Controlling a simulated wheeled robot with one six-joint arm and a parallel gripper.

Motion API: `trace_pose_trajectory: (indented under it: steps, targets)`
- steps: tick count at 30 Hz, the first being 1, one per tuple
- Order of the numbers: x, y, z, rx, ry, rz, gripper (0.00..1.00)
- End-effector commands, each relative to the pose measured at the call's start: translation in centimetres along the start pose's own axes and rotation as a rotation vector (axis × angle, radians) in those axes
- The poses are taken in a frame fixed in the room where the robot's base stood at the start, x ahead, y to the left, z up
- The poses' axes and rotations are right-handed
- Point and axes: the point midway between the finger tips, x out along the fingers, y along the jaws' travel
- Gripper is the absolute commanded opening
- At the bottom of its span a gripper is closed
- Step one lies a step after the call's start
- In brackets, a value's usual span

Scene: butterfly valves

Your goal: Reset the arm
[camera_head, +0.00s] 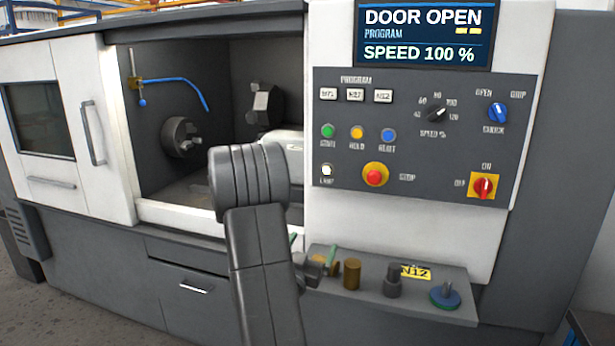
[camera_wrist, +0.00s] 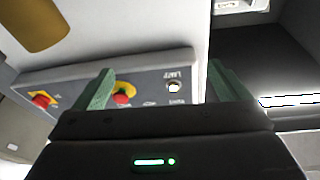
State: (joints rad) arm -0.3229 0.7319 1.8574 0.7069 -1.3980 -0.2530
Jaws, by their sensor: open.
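My gripper (camera_head: 312,249) is low in front of the lathe, beside the left end of the small shelf. My arm hides part of it in the head view. Its two green fingers stand apart in the wrist view (camera_wrist: 160,78), with nothing held between them. Beyond the fingers the wrist view shows the control panel (camera_wrist: 150,85), turned over, with the red stop button (camera_wrist: 122,99) and the white lamp button (camera_wrist: 174,87). I cannot tell the distance to the panel.
The shelf (camera_head: 425,308) holds a brass cylinder (camera_head: 352,273), a grey part (camera_head: 392,281) and a blue disc with a peg (camera_head: 445,295). The lathe door is open, showing a chuck (camera_head: 181,137). The screen (camera_head: 424,33) reads DOOR OPEN, SPEED 100 %.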

Motion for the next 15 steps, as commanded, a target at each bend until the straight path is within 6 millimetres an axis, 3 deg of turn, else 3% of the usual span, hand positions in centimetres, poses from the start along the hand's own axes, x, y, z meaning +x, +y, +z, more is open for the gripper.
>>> trace_pose_trajectory:
  steps: [15]
  targets:
    - [0.0,-0.4,1.6,-0.058,0.073,-0.042,0.95]
